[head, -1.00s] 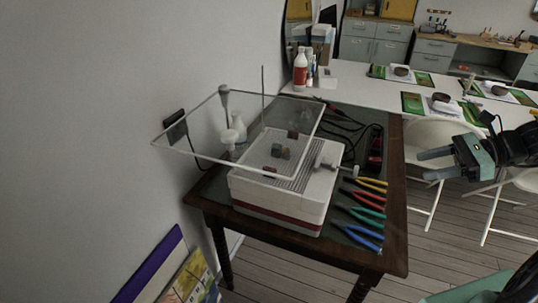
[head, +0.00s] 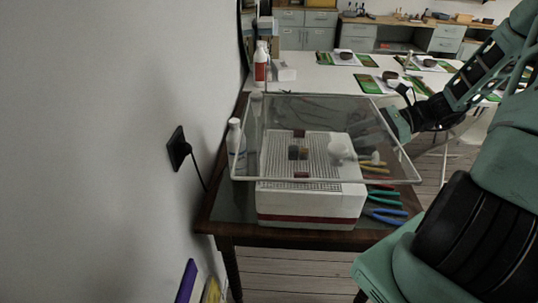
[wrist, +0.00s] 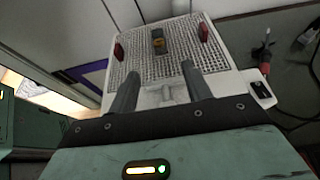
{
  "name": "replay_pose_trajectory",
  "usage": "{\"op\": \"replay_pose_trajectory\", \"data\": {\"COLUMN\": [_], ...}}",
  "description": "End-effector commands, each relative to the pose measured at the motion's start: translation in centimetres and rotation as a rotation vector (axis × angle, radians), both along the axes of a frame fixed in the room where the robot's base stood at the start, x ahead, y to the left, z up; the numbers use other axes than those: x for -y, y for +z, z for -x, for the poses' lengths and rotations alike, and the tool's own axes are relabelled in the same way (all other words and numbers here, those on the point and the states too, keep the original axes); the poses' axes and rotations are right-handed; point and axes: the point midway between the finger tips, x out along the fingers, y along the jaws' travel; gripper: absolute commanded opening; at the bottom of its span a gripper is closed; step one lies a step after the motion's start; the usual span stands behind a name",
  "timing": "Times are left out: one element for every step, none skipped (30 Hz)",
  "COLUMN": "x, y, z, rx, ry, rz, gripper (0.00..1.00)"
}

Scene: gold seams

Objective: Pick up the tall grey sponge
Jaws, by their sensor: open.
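The likely grey sponge (head: 293,152) is a small grey block on the white grid top of the machine (head: 310,205).
A clear shield (head: 405,165) spans above the machine. A white knob (head: 340,147) stands at the grid's right. Pliers (head: 385,212) lie right; a white bottle (head: 236,140) stands left.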

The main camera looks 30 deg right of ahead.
Motion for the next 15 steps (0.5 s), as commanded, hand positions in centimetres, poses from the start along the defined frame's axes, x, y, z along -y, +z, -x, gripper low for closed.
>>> {"op": "replay_pose_trajectory", "data": {"x": [0.0,-0.1,-0.3,-0.5,-0.8,-1.4,-1.8,-2.3,-2.9,-3.4,-3.9,-4.6,-5.1,-5.6,-6.2], "y": [0.0,-0.1,-0.1,-0.3,-0.4,-0.6,-0.8,-1.0,-1.3,-1.5,-1.8,-2.1,-2.3,-2.6,-2.9], "z": [0.0,-0.1,-0.2,-0.3,-0.5,-0.8,-1.1,-1.4,-1.9,-2.2,-2.5,-2.9,-3.3,-3.6,-4.0], "rx": [0.0,0.0,0.0,0.0,-0.001,0.0,0.0,-0.001,-0.001,-0.001,-0.001,-0.002,-0.001,0.0,-0.001], "ry": [0.0,0.0,0.0,0.0,0.001,0.003,0.004,0.004,0.004,0.004,0.004,0.005,0.004,0.005,0.004], "rz": [0.0,0.0,-0.001,-0.001,-0.002,-0.002,-0.003,-0.004,-0.003,-0.004,-0.004,-0.005,-0.005,-0.003,-0.005], "gripper": [0.49,0.49,0.49,0.49,0.49,0.49,0.49,0.49,0.49,0.49,0.49,0.49,0.49,0.49,0.49]}}
